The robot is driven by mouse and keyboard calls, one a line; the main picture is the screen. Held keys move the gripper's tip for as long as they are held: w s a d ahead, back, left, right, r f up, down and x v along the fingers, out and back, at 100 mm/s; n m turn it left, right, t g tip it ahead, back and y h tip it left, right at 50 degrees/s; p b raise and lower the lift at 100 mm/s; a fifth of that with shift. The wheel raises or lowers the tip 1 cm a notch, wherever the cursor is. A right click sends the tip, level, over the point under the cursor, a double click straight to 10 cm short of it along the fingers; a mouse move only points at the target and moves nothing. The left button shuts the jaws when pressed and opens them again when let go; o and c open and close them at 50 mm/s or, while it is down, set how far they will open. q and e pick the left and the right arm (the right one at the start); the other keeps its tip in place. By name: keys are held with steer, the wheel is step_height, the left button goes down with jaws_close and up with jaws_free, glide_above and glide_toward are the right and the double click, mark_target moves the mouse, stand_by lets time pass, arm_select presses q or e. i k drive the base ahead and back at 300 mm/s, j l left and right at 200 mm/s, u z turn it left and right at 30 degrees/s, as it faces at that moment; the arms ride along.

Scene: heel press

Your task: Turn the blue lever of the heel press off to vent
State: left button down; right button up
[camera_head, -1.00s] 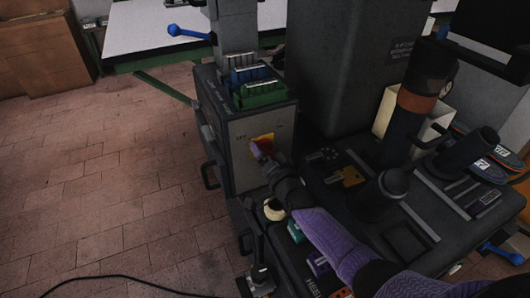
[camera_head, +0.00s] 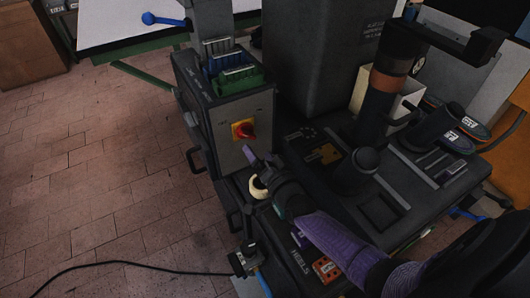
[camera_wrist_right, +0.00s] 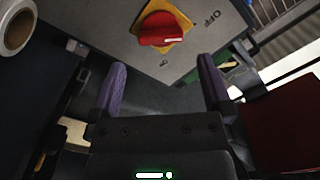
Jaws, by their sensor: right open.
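A blue ball-ended lever (camera_head: 160,19) sticks out to the left near the white table at the upper left. A second blue handle (camera_head: 466,213) shows at the press's lower right edge, partly hidden. I cannot tell which one vents the press. My right gripper (camera_head: 262,160) is open and empty, just below and right of the red rotary switch (camera_head: 248,131) on its yellow plate. In the right wrist view, the gripper (camera_wrist_right: 163,84) has its purple fingers apart, with the red switch (camera_wrist_right: 163,30) beyond them, near the word OFF. My left gripper is out of view.
The grey switch box (camera_head: 225,120) carries green and blue blocks (camera_head: 240,78). Dark posts (camera_head: 385,85) stand on the press to the right. A cream roll (camera_head: 258,187) is close under my gripper. A black cable (camera_head: 130,264) lies on the open brick floor at left.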

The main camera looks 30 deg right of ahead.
mark_target(479, 219)
steer(key=k+j, duration=0.1)
steer(key=k, duration=0.9)
